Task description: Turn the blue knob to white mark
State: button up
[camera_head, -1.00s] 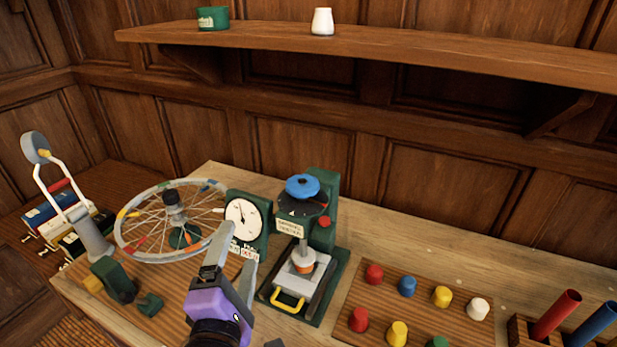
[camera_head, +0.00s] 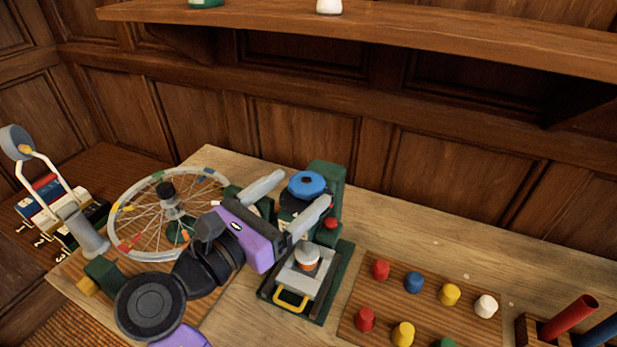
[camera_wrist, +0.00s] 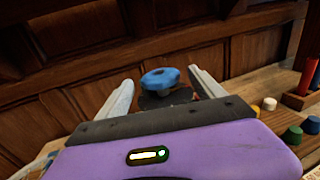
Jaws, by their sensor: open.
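The blue knob (camera_head: 307,184) sits on top of a green press-like machine (camera_head: 327,174). It also shows in the wrist view (camera_wrist: 166,78), between the two fingers and beyond them. My gripper (camera_head: 292,192) is open and empty, with its grey fingers spread and pointing toward the knob. The fingers look apart from the knob. A dark disc (camera_wrist: 166,98) lies under the knob, mostly hidden by my gripper. I cannot make out the white mark.
A spoked wheel (camera_head: 122,207) stands left of the machine. A board of coloured pegs (camera_head: 375,298) lies to the right, with red and blue tubes (camera_head: 570,315) beyond. A wooden shelf (camera_head: 400,41) runs above. The dial gauge is mostly hidden behind my gripper.

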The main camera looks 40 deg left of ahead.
aim_at(318, 173)
jog(key=shift+w, duration=2)
jog(key=c, duration=1.4)
jog(key=shift+o, duration=0.2)
jog(key=shift+r+p, duration=0.1)
jog(key=shift+p, duration=0.35)
jog(key=shift+d+y+p, duration=0.1)
jog(key=shift+y+p, duration=0.25)
jog(key=shift+y, duration=0.05)
